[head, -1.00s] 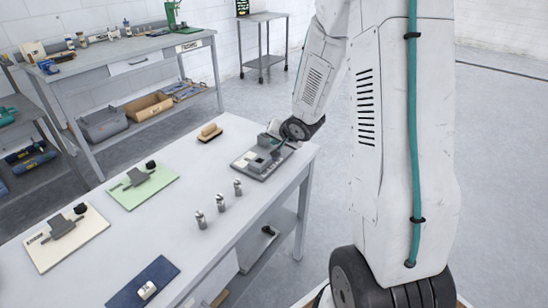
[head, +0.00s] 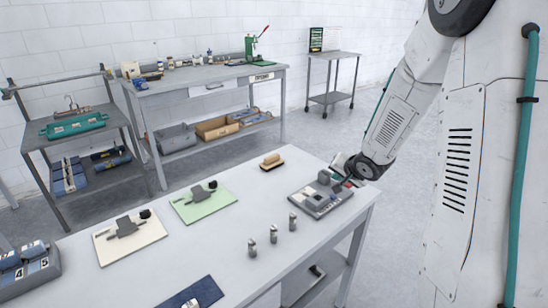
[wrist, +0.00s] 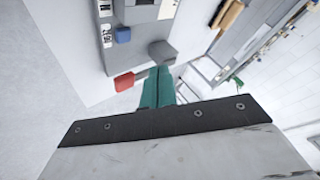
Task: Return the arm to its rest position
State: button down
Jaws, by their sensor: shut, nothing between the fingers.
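My gripper (head: 346,182) is at the right end of the grey work table (head: 150,275), low over a grey device (head: 308,204) with several blocks and buttons on it. In the wrist view its teal fingers (wrist: 157,88) are together with nothing between them. A red button or block (wrist: 124,82) lies just left of the fingertips, and a grey block (wrist: 161,52) is just beyond them. I cannot tell whether the fingers touch either one. My white arm reaches down from the upper right in the head view.
Three small metal cylinders (head: 274,234), a green mat (head: 203,204), a cream mat (head: 130,238), a dark blue mat (head: 190,294) and a wooden-backed brush (head: 271,161) lie on the table. A workbench (head: 205,79), shelf rack (head: 80,130) and cart (head: 333,78) stand behind. Floor right of the table is clear.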

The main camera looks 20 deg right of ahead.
jog(key=s+f+g, duration=0.1)
jog(key=s, duration=0.1)
jog(key=s+d+n+g+h, duration=0.1)
jog(key=s, duration=0.1)
jog(key=s+d+f+n+g, duration=0.1)
jog(key=s, duration=0.1)
jog(key=shift+d+f+g+h, duration=0.25)
jog(key=shift+f+g+h, duration=0.1)
jog(key=shift+g+h, duration=0.05)
jog(key=s+a+r+n+g+y, duration=0.1)
jog(key=s+a+r+n, duration=0.3)
jog(key=s+a+r, duration=0.6)
jog(key=s+a+r+n+g+y, duration=0.1)
jog(key=s+a+r+n+g, duration=0.2)
jog(key=s+a+r, duration=0.7)
jog(key=s+a, duration=0.1)
jog(key=s, duration=0.6)
jog(key=shift+s+a+r+n, duration=0.2)
jog(key=shift+s+r+n, duration=0.2)
